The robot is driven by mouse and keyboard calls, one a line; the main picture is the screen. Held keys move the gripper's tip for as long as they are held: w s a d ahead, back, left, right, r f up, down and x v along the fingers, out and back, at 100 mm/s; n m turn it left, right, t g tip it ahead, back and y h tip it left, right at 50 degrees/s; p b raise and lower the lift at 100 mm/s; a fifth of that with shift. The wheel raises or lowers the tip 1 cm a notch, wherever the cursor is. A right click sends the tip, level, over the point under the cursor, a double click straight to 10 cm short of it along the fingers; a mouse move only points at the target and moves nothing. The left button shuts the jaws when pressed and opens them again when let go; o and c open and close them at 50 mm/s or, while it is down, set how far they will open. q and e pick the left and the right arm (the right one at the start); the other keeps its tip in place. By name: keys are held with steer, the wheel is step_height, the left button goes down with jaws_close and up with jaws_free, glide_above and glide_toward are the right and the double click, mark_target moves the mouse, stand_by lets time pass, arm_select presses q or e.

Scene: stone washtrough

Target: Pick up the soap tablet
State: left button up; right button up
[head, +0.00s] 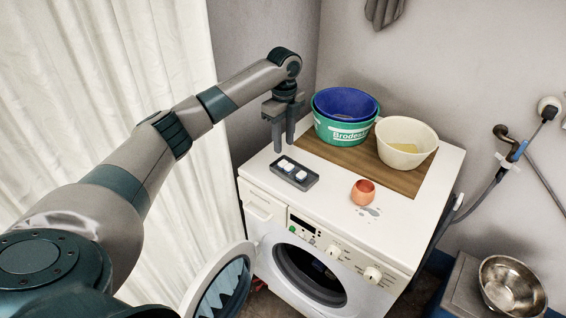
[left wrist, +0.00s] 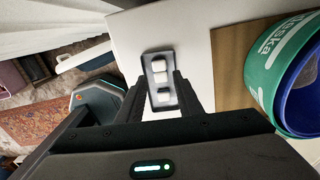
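Several small white soap tablets (head: 301,175) lie in a dark grey tray (head: 311,183) on top of the white washing machine. The left wrist view also shows the white tablets (left wrist: 163,97) in the tray (left wrist: 149,68), in a row. My left gripper (head: 284,138) points down above the back left of the machine top, behind and above the tray in the head view. Its two fingers are apart with nothing between them. In the left wrist view the fingertips (left wrist: 160,85) stand on either side of the tray's line of sight. My right gripper is in neither view.
A green tub with a blue basin (head: 345,103) and a cream bowl (head: 407,141) stand on a brown board (head: 318,151) at the back. An orange cup (head: 363,192) stands right of the tray. The machine door (head: 222,285) hangs open.

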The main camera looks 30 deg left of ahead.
mark_target(283, 162)
arm_select(q)
steer(key=shift+f, duration=1.1)
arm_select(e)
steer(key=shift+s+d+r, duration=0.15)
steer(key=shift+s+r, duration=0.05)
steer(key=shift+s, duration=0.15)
arm_select(q)
steer(key=shift+f+p, duration=0.45)
steer(key=shift+p, duration=0.1)
step_height(283, 162, down, 3)
steer(key=shift+a+f+p, duration=0.1)
steer(key=shift+p, duration=0.6)
steer(key=shift+f, duration=0.55)
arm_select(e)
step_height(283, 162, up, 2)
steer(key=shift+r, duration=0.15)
arm_select(q)
steer(key=c, duration=0.8)
